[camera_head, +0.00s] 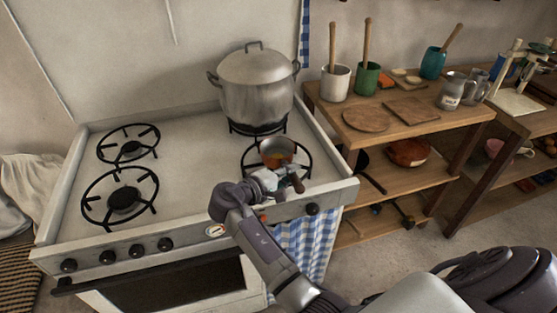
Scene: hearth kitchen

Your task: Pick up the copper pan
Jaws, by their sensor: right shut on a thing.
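The small copper pan (277,150) is at the front right burner of the white stove. Its round copper bowl shows, and its handle side is largely hidden by my right gripper. My right gripper (282,178) reaches in from the lower right and is shut on the pan at its near side. I cannot tell whether the pan rests on the burner or is slightly above it. My left gripper is not in view.
A large lidded pot (256,95) stands on the back right burner, close behind the pan. The left burners (124,199) are bare. A wooden shelf unit (440,118) with cups, boards and jugs stands right of the stove (190,205).

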